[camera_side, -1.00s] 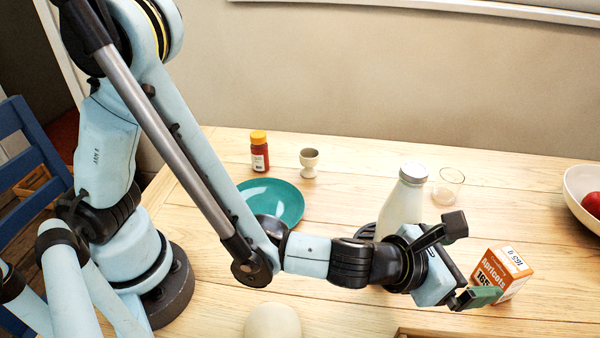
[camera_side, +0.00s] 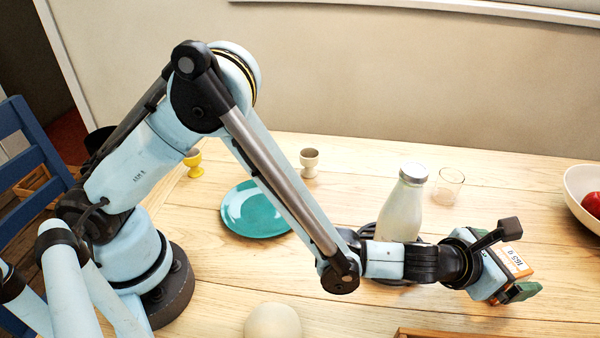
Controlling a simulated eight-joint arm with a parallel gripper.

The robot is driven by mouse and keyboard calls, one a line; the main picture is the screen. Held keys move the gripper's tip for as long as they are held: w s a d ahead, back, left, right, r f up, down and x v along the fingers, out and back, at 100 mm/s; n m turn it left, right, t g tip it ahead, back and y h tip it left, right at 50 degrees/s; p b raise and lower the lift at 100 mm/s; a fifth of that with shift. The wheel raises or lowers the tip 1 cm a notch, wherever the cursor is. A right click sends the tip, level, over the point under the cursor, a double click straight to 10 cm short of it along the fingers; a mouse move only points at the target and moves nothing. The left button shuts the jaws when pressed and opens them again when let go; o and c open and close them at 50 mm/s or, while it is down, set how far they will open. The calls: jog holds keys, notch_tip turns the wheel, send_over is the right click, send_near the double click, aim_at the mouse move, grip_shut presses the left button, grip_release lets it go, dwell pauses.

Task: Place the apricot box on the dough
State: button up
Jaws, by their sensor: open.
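The apricot box (camera_side: 517,262) is orange and white and stands on the table at the right. Most of it is hidden behind my gripper (camera_side: 517,260). My gripper is open, with one finger above the box's top left and the other low at its front. I cannot tell whether the box lies fully between the fingers. The dough (camera_side: 273,322) is a pale round lump at the bottom middle, cut by the picture's lower edge, well to the left of my gripper.
A milk bottle (camera_side: 402,208) stands just behind my forearm, with a glass (camera_side: 448,187) beyond it. A teal plate (camera_side: 240,214), a grey egg cup (camera_side: 309,163) and a yellow egg cup (camera_side: 193,165) are farther left. A white bowl (camera_side: 575,194) with red fruit is at the right edge. A wooden edge (camera_side: 450,335) shows at the bottom.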

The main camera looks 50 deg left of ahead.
jog(key=shift+w+d+f, duration=0.25)
jog(key=shift+w, duration=0.35)
jog(key=shift+c, duration=0.3)
jog(key=shift+r, duration=0.1)
jog(key=c, duration=1.2)
